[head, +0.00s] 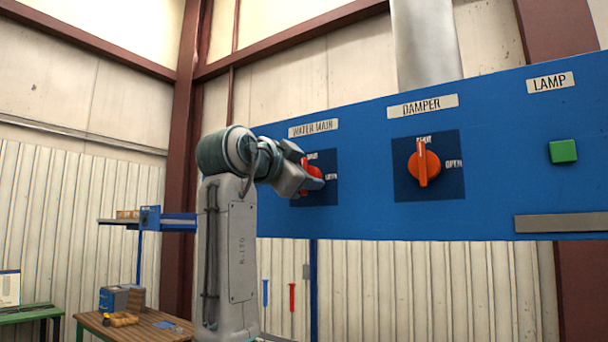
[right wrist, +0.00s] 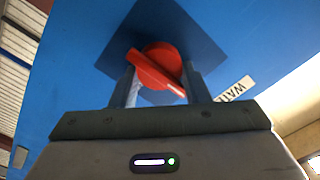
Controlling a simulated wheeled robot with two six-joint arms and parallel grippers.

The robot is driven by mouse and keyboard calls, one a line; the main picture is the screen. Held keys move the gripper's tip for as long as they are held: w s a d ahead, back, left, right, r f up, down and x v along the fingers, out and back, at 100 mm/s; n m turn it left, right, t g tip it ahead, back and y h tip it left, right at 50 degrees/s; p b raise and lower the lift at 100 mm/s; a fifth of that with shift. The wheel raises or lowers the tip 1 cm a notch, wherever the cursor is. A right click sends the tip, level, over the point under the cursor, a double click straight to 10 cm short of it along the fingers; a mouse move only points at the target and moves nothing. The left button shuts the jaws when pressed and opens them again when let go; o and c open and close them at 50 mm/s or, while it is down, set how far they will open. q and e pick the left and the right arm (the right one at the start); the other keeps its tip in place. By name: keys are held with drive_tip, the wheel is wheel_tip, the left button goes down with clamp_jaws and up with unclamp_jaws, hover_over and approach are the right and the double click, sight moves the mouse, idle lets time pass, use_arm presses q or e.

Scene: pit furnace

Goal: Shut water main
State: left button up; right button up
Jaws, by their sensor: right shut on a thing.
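The blue panel (head: 480,120) carries an orange-red rotary knob (head: 305,177) on a dark square plate under the WATER MAIN label (head: 313,128). SHUT is marked above the knob and OPEN to its right. The knob's bar looks near upright in the head view, partly hidden by my gripper. My right gripper (head: 314,184) is at this knob. In the right wrist view, its two fingers (right wrist: 162,88) stand on either side of the knob (right wrist: 160,62) and are shut on its bar, which runs slantwise between them. My left gripper is not in view.
A second orange knob (head: 423,165), labelled DAMPER, has its bar upright. A green square button (head: 563,151) sits under LAMP, above a grey strip (head: 560,222). A wooden table (head: 135,330) with small items stands low at the left, below a blue shelf (head: 170,222).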

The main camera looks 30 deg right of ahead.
drive_tip(key=o, duration=1)
drive_tip(key=b+v, duration=0.4)
drive_tip(key=v, duration=0.6)
drive_tip(key=shift+s+a+f+b, duration=0.1)
drive_tip(key=shift+a+b, duration=0.2)
drive_tip(key=shift+b, duration=0.05)
